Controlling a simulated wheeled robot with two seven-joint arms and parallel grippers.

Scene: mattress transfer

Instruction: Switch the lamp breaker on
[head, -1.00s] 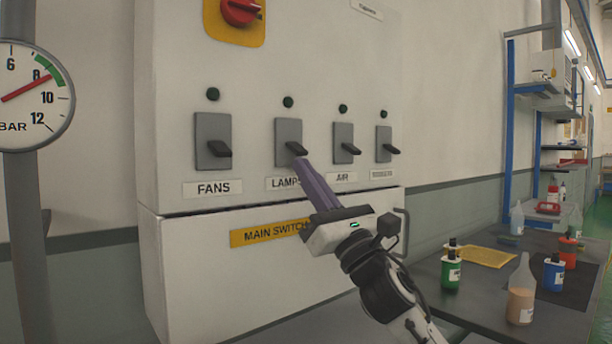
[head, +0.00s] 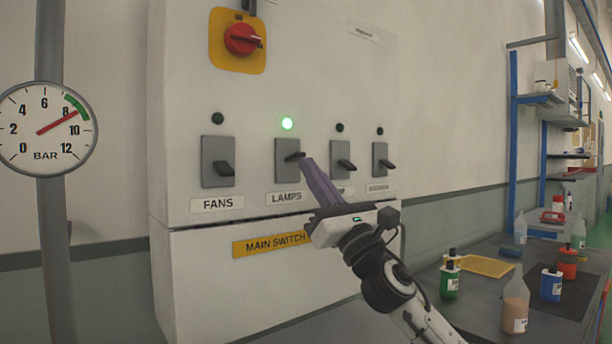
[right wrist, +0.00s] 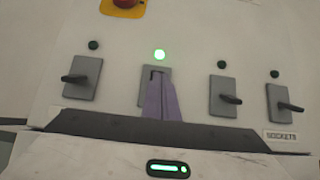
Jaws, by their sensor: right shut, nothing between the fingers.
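The lamp breaker (head: 287,161) is a grey plate with a black lever above the LAMPS label (head: 287,197). Its lever sits higher than the levers beside it, and the round light above it (head: 287,124) glows green. My right gripper (head: 307,163) is shut and empty, its purple fingers just right of the lever's tip; whether they touch it I cannot tell. In the right wrist view the fingers (right wrist: 158,98) cover most of the lamp breaker (right wrist: 145,84). My left gripper is not in view.
The fans breaker (head: 218,161) and two breakers to the right have lowered levers and dark lights. A red rotary knob (head: 241,39) is above. A pressure gauge (head: 46,129) stands at left. A dark bench (head: 480,300) with bottles is at right.

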